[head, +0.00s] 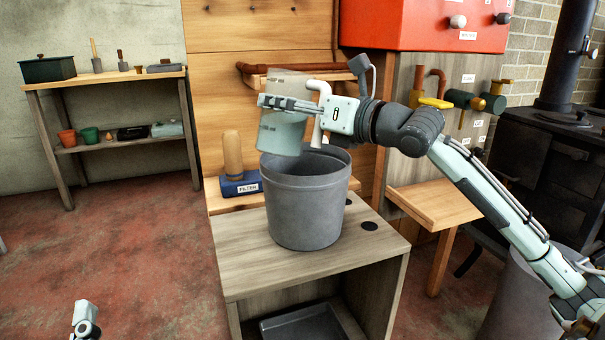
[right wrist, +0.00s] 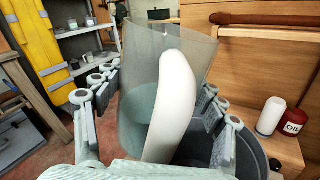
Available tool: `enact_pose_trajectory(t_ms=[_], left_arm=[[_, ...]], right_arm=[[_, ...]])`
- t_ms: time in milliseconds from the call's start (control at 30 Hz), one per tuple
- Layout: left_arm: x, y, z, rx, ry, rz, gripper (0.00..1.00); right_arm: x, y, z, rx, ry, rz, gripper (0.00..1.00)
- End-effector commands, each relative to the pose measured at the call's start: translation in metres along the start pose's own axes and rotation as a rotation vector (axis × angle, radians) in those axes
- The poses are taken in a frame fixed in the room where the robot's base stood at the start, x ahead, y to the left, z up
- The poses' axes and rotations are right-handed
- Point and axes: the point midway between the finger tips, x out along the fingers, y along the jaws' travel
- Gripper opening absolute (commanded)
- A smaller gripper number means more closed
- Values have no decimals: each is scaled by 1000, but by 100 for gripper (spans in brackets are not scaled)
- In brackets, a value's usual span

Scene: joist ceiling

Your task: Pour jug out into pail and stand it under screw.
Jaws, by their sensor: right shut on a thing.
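The jug (head: 280,137) is see-through with a white handle (right wrist: 170,105) and holds pale greenish liquid in its lower part. It is slightly tilted, above the left part of the grey pail's (head: 305,212) rim. My right gripper (head: 290,104) is shut on the jug; its fingers lie along both sides in the right wrist view (right wrist: 158,100). The pail stands on a wooden bench, and its inside is mostly hidden. No stream of liquid shows. I cannot make out the screw for certain. A small pale part of mine shows at the bottom left, but no left fingers.
A blue block marked FILTER (head: 240,184) with a wooden cylinder stands left of the pail. A copper pipe (head: 300,68) and a red cabinet (head: 420,22) are behind. The bench (head: 245,260) is bare in front. A dark tray (head: 300,325) lies below.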

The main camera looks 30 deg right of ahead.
Motion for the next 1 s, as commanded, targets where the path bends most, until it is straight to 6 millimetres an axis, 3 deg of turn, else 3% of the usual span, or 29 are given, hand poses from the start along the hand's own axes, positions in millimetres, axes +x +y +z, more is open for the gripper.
enact_pose_trajectory(t_ms=[1000], left_arm=[[0, 0, 0, 0, 0, 0, 96]], right_arm=[[-1, 3, -4, 100, -1, 1, 11]])
